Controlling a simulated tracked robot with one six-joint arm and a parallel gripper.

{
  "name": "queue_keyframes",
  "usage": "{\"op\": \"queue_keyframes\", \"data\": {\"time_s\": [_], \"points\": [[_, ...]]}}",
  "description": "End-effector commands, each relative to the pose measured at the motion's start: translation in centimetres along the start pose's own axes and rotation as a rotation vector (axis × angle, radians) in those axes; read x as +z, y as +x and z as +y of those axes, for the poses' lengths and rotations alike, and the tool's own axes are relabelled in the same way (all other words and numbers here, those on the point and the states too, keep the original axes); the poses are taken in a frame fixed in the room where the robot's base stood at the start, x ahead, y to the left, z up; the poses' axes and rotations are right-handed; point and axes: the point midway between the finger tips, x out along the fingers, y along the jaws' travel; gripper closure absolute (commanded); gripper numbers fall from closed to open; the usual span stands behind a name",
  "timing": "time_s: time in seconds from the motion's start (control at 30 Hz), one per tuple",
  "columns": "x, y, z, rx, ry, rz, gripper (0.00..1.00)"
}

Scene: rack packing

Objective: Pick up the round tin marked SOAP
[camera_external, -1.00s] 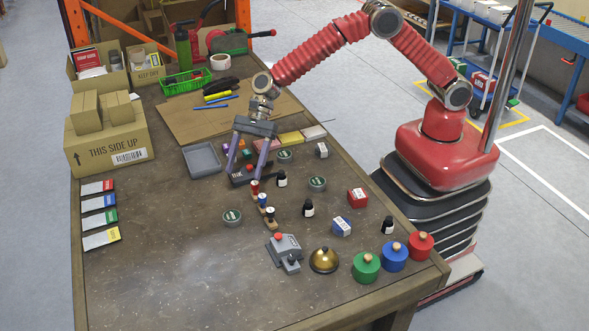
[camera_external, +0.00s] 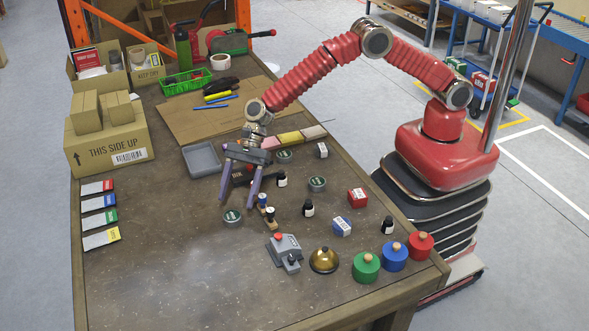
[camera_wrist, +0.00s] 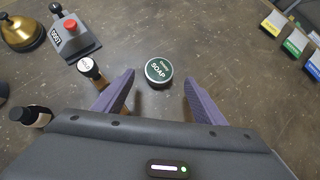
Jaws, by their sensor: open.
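The round dark green tin marked SOAP (camera_wrist: 158,71) lies flat on the table. It sits between and just beyond my two purple fingertips in the wrist view. In the external view this tin (camera_external: 232,216) is just in front of my gripper (camera_external: 236,205). My gripper (camera_wrist: 158,84) is open and empty, with the fingers pointing down above the table. The height of the fingertips over the tin is hard to tell. Two similar tins stand further back, one (camera_external: 285,156) near the coloured pads and one (camera_external: 317,184) right of my gripper; their labels are too small to read.
The grey box with a red button (camera_external: 285,250) and the brass bell (camera_external: 324,260) are nearer the front. A dark INK pad sits behind the fingers. The table's front left is clear.

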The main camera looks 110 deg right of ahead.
Motion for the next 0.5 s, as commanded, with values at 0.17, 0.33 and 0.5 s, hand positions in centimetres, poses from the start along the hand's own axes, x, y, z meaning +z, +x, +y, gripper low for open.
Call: {"op": "queue_keyframes", "data": {"time_s": [0.17,0.33,0.5], "points": [[0.0,0.0,0.0,0.0,0.0,0.0,0.36],[0.0,0.2,0.0,0.0,0.0,0.0,0.36],[-0.1,1.6,0.1,0.001,0.0,0.001,0.36]]}}
